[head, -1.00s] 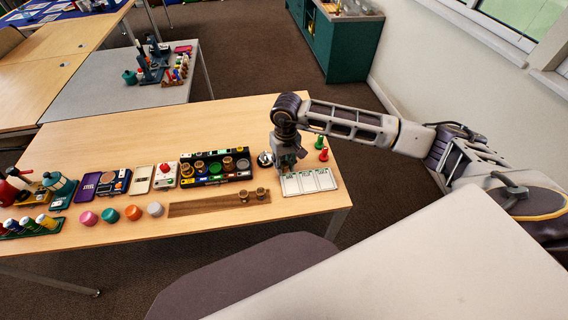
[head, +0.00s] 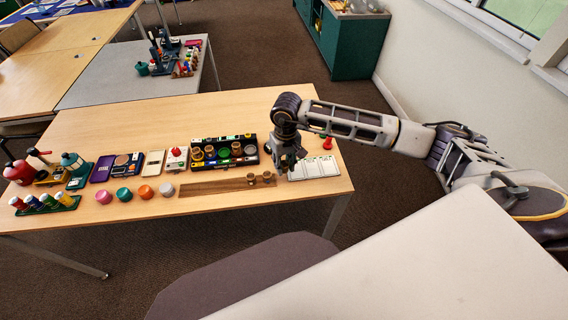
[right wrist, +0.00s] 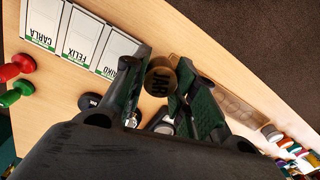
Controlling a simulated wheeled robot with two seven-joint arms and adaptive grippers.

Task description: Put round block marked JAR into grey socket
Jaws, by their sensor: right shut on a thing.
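The round block marked JAR (right wrist: 160,80) is wooden, with its dark lettering facing the right wrist camera. My right gripper (right wrist: 161,92) is shut on it, one finger on each side. In the head view my right gripper (head: 288,162) is over the table beside the name cards, and the block cannot be made out there. A black rack (head: 226,162) stands left of the gripper with a row of round sockets, some holding brown round blocks. The grey socket (head: 250,150) appears to be the one at the row's right end. My left gripper is not in view.
White name cards (head: 318,167) lie right of the gripper, with a red peg (head: 327,143) behind. A wooden tray (head: 215,187) with two brown round blocks lies in front of the rack. Coloured round pieces (head: 124,194) lie to its left. The table's back strip is clear.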

